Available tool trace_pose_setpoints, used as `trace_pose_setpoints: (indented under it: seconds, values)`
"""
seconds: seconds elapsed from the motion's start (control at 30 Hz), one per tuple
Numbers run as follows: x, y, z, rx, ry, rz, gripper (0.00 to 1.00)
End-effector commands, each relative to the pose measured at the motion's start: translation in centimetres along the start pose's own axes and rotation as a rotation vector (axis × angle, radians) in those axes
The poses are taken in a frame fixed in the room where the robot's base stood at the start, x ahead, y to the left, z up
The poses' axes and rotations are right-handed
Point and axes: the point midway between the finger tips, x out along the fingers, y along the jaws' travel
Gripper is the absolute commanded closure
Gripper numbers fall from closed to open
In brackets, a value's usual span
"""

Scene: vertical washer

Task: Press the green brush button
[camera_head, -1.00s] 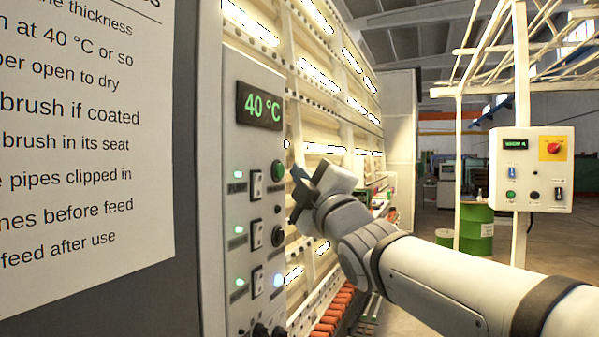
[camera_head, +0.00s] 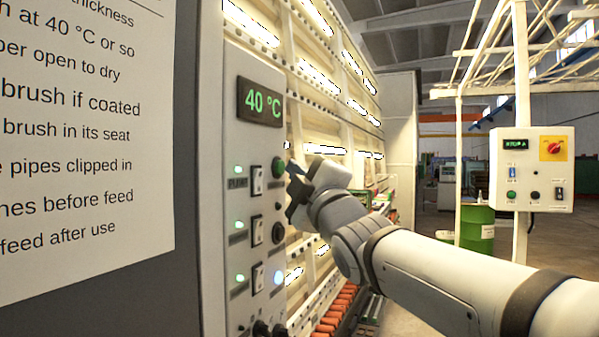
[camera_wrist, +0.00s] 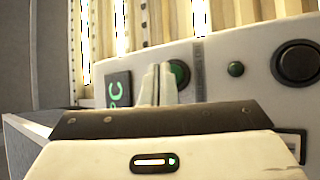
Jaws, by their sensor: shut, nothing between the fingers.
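The control panel (camera_head: 245,130) has a green round button (camera_head: 278,167) at its right edge, below the 40 °C display (camera_head: 260,103). In the wrist view the green button (camera_wrist: 180,72) is partly hidden behind my fingers. My gripper (camera_wrist: 157,70) is shut and empty, its fingertips in front of the button's left side in that view. I cannot tell whether they touch it. In the head view my gripper (camera_head: 291,170) is just right of the green button, pointing at the panel. The button labels are too small to read surely.
Rocker switches (camera_head: 257,181) with lit lamps run down the panel. A second control box (camera_head: 531,169) stands at right.

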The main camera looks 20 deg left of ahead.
Motion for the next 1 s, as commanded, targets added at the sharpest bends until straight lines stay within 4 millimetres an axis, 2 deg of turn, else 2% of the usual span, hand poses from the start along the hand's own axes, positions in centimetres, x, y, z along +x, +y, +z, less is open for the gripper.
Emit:
trace_pose_setpoints:
  seconds: [1.0]
  values:
    - [0.58, -0.41, -0.44, 0.001, 0.0, 0.001, 1.0]
